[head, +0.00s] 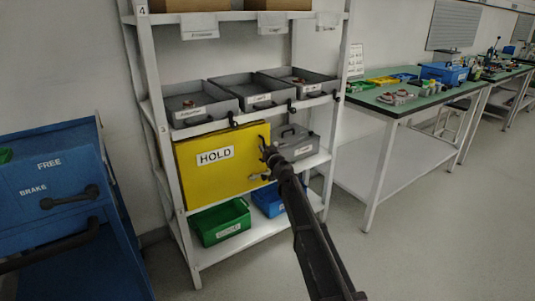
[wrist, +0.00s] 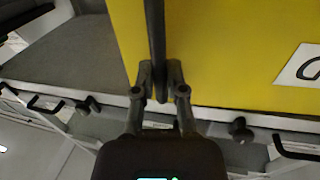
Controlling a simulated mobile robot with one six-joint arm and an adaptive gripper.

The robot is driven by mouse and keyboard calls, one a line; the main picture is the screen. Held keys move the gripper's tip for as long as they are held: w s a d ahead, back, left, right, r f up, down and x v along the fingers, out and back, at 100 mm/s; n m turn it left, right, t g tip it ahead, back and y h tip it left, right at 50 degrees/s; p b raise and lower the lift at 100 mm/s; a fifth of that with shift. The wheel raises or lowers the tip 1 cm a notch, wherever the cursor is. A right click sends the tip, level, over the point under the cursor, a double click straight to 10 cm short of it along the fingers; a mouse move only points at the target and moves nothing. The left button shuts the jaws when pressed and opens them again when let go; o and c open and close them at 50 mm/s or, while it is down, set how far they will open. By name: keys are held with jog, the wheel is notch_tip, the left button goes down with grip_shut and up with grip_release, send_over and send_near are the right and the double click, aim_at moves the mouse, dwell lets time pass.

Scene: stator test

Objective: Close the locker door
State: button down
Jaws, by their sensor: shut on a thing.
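The yellow locker door (head: 200,178) carries a white HOLD label and sits on a middle level of the white shelf rack. A small latch-like part (head: 258,177) shows near its lower right. My gripper (head: 268,150) is at the door's right edge. In the wrist view my gripper (wrist: 160,78) is shut on a dark upright handle bar (wrist: 155,30) in front of the yellow door (wrist: 220,60). From these views I cannot tell how far the door stands open. The inside of the locker is hidden.
A grey box (head: 297,142) stands right of the door. Grey trays (head: 200,105) are above; a green bin (head: 220,222) and blue bin (head: 268,203) are below. A blue cart (head: 60,175) is at left, and a green-topped table (head: 410,105) at right. Floor in front is clear.

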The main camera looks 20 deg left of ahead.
jog(key=shift+x, duration=1.2)
jog(key=shift+w+d+r, duration=0.1)
jog(key=shift+w+r, duration=0.05)
jog(key=c, duration=0.7)
grip_release()
jog(key=shift+s, duration=0.2)
jog(key=v, duration=1.1)
jog(key=shift+s+d, duration=0.25)
jog(key=shift+s, duration=0.05)
